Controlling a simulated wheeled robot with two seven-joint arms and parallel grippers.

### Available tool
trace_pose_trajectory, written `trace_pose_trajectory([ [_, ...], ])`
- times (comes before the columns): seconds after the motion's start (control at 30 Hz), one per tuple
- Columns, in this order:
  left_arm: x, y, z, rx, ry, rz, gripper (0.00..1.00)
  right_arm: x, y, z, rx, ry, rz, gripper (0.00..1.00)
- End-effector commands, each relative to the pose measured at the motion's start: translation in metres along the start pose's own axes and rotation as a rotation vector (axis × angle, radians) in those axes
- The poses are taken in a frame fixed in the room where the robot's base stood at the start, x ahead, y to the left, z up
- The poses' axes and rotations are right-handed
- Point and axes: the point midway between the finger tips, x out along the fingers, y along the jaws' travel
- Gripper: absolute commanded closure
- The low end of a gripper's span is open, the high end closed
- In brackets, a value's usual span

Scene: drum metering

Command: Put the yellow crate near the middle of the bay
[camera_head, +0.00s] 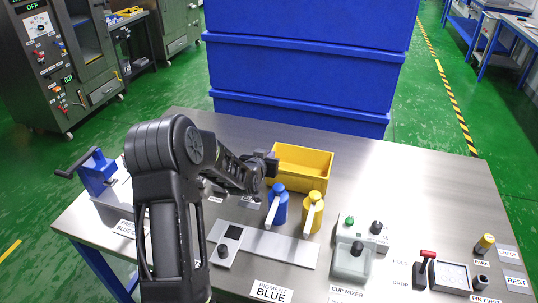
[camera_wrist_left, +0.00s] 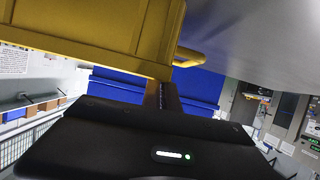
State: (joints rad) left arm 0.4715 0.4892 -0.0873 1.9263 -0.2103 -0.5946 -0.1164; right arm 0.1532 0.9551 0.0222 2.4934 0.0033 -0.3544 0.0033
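The yellow crate (camera_head: 300,182) is an open-topped box on the steel table, behind the blue and yellow bottles and in front of the blue stack. Its inside looks empty where it shows. My left gripper (camera_head: 270,163) is at the crate's left end. In the left wrist view the crate (camera_wrist_left: 95,28) fills the upper left, and a side handle (camera_wrist_left: 188,56) shows. The dark fingers (camera_wrist_left: 168,96) are close together against the yellow edge and look shut on it. The fingertips are partly hidden. My right gripper is in neither view.
A blue bottle (camera_head: 277,207) and a yellow bottle (camera_head: 312,214) stand just in front of the crate. A cup mixer (camera_head: 352,259) is at front right. Large blue bins (camera_head: 305,70) rise behind the table (camera_head: 420,185), whose right-hand middle is clear.

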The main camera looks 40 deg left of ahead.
Motion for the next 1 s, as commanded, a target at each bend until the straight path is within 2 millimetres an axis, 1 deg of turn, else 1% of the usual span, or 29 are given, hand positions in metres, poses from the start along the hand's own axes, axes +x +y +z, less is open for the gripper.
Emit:
trace_pose_trajectory([
  [0.2, 0.0002, 0.0002, -0.0022, -0.001, 0.006, 0.0, 1.0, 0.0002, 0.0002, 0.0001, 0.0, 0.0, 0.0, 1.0],
  [0.37, 0.0019, 0.0002, 0.0021, -0.001, 0.005, 0.0, 1.0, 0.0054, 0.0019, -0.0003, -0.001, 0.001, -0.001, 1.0],
  [0.4, 0.001, 0.0002, 0.0017, 0.0, 0.002, 0.0, 0.93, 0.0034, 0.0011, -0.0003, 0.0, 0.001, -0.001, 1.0],
  [0.63, 0.0009, 0.0001, 0.0016, 0.0, 0.001, 0.0, 0.75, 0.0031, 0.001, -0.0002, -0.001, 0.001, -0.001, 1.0],
  [0.87, 0.0008, 0.0001, 0.0014, 0.0, 0.001, 0.0, 0.75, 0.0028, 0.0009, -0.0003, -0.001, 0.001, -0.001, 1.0],
  [1.0, -0.0009, 0.0002, -0.0027, 0.0, 0.001, 0.0, 0.75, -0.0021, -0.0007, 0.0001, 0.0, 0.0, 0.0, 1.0],
])
